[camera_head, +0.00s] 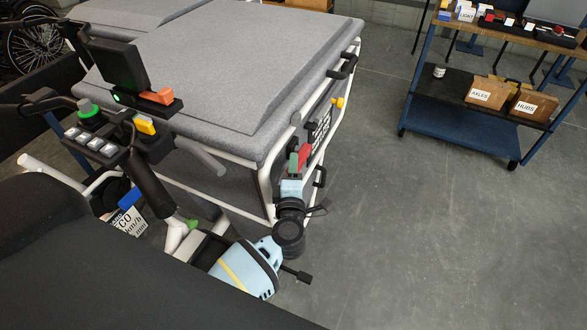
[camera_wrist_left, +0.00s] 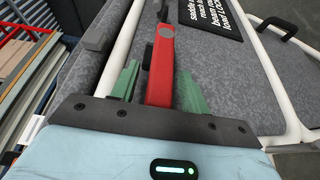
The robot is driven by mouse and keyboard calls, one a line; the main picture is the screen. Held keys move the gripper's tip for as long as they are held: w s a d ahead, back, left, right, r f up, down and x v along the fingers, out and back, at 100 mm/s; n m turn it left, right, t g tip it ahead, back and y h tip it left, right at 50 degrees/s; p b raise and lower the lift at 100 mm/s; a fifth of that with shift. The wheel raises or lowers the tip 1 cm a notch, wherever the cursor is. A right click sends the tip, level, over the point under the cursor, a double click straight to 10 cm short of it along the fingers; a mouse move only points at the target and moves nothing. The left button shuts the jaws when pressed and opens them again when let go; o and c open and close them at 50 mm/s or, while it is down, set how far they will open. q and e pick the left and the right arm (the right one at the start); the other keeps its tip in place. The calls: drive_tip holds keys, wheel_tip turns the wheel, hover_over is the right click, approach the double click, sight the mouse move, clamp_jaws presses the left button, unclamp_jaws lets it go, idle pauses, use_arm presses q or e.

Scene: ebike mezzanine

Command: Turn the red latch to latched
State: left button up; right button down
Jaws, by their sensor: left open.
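The red latch (camera_head: 304,156) is on the side of the grey cargo box (camera_head: 230,75), beside its white tube frame. In the left wrist view the red latch (camera_wrist_left: 161,62) is a long bar with a round pivot near its top. My left gripper (camera_head: 297,164) is open at the latch. In the left wrist view its green fingers (camera_wrist_left: 158,86) stand on either side of the bar, with gaps that look small; I cannot tell whether either touches. The lower end of the latch is hidden behind the gripper body. My right gripper is not in view.
A bike handlebar with a display (camera_head: 113,64) and coloured buttons is at the left. Black handles (camera_head: 343,66) and a yellow part (camera_head: 338,102) stick out from the box side. A shelf cart (camera_head: 480,90) with cartons stands at the upper right. The floor between is clear.

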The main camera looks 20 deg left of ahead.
use_arm(q)
drive_tip(key=shift+w, duration=0.15)
drive_tip(key=shift+c, duration=0.3)
clamp_jaws()
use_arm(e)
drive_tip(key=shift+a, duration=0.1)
